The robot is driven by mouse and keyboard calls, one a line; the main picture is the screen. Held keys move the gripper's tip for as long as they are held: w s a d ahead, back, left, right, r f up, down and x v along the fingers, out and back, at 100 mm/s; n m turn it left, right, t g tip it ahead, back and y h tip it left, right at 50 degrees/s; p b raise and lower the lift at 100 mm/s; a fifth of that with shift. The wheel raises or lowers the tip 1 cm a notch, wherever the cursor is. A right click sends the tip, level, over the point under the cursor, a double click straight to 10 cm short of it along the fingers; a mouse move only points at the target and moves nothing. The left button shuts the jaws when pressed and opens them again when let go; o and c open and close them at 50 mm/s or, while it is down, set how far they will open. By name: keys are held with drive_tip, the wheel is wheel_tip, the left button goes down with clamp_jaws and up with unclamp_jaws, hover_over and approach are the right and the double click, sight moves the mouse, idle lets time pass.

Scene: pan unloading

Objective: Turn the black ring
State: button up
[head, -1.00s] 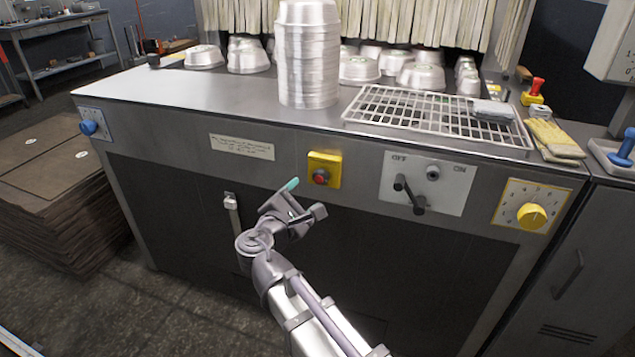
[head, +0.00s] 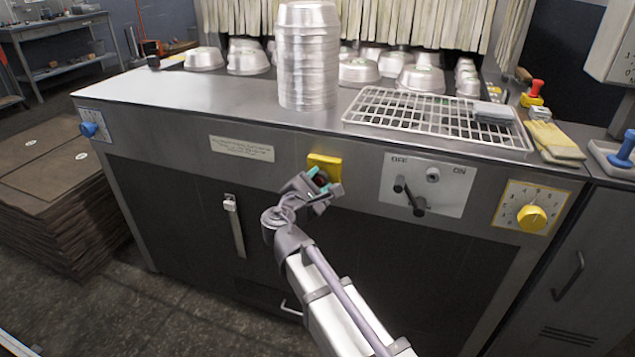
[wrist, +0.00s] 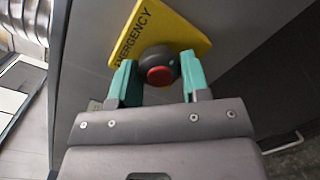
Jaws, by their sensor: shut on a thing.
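The black ring (wrist: 157,54) surrounds a red button (wrist: 160,76) on the yellow EMERGENCY plate (wrist: 190,40), which is fixed to the machine's front. In the head view the yellow plate (head: 325,162) is partly covered by my gripper (head: 320,180), and the ring is mostly hidden. In the wrist view the teal fingers of my gripper (wrist: 157,72) stand on either side of the ring, and the gripper is shut on it. The red button shows between the fingertips.
An OFF/ON lever (head: 408,195) sticks out to the right, with a yellow dial (head: 531,217) beyond it. A latch handle (head: 234,220) is on the left. Stacked pans (head: 308,60) and a wire rack (head: 400,110) stand on the top.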

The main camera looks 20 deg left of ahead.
drive_tip(key=shift+c, duration=1.4)
drive_tip(key=shift+m, duration=0.3)
drive_tip(key=m, duration=0.3)
drive_tip(key=shift+r+p, duration=0.15)
drive_tip(key=shift+p, duration=0.25)
drive_tip(key=shift+m+g+y+p, duration=0.3)
drive_tip(key=shift+m+g+y, duration=0.1)
drive_tip(key=shift+m, duration=1.8)
